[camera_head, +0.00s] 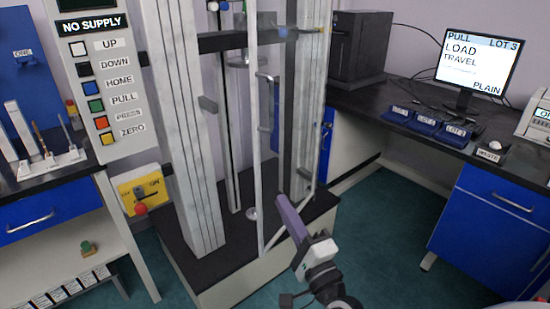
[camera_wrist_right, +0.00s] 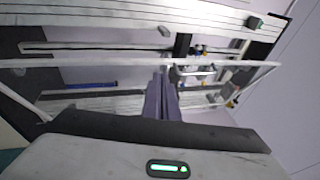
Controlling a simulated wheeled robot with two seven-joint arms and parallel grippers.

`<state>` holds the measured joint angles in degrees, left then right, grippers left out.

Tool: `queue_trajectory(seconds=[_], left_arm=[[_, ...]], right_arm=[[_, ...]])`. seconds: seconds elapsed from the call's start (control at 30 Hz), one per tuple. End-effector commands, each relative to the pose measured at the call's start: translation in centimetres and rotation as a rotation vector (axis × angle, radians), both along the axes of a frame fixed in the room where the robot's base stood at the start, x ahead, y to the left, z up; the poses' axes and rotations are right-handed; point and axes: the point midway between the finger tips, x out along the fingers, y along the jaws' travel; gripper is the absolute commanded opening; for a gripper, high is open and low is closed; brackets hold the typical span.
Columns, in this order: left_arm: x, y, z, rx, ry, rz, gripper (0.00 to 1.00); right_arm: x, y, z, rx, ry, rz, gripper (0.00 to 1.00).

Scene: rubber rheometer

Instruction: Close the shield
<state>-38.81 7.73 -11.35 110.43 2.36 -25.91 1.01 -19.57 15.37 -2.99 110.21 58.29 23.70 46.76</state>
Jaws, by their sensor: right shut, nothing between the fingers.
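The shield is a clear panel in a thin white frame (camera_head: 259,170) on the test machine. It stands in front of the right column, and the gap beside the left column looks uncovered. My left gripper is out of view.
The machine's dark base (camera_head: 230,262) stands below the shield. A button panel (camera_head: 100,85) and a yellow switch box (camera_head: 140,188) are at left. A desk with a monitor (camera_head: 478,62) and blue lot trays (camera_head: 425,125) is at right. Green floor (camera_head: 385,230) lies open between.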

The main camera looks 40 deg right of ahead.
Motion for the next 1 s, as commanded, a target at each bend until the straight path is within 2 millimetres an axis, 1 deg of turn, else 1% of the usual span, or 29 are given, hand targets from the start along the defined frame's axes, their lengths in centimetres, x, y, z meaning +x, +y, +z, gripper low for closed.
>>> queue_trajectory(seconds=[0.03, 0.1, 0.2, 0.27, 0.37, 0.5, 0.73, 0.77, 0.8, 0.9, 1.0], left_arm=[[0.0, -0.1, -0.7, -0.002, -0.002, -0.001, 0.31], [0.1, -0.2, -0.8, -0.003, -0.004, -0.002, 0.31], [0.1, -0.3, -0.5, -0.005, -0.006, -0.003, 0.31], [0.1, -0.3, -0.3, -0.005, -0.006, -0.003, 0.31], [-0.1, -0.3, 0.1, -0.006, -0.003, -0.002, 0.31], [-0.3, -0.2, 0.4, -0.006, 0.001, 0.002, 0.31], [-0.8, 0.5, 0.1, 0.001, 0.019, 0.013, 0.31], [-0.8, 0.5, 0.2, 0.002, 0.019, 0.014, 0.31], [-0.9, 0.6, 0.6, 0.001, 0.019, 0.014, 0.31], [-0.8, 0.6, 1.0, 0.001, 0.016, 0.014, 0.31], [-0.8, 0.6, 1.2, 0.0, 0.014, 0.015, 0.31]], right_arm=[[0.3, -1.8, 0.9, 0.099, -0.065, -0.028, 0.0], [0.3, -3.6, 2.0, 0.202, -0.127, -0.056, 0.0], [0.5, -5.0, 2.9, 0.276, -0.17, -0.074, 0.0], [0.9, -5.3, 3.3, 0.287, -0.177, -0.077, 0.0], [2.1, -5.7, 3.9, 0.287, -0.177, -0.077, 0.0], [4.7, -6.6, 5.1, 0.284, -0.177, -0.077, 0.0], [9.0, -8.2, 6.7, 0.282, -0.175, -0.076, 0.0], [9.4, -8.1, 7.0, 0.283, -0.174, -0.076, 0.0], [9.9, -7.7, 7.5, 0.285, -0.173, -0.075, 0.0], [10.9, -7.0, 8.0, 0.284, -0.173, -0.076, 0.0], [11.5, -6.7, 8.3, 0.283, -0.171, -0.076, 0.0]])
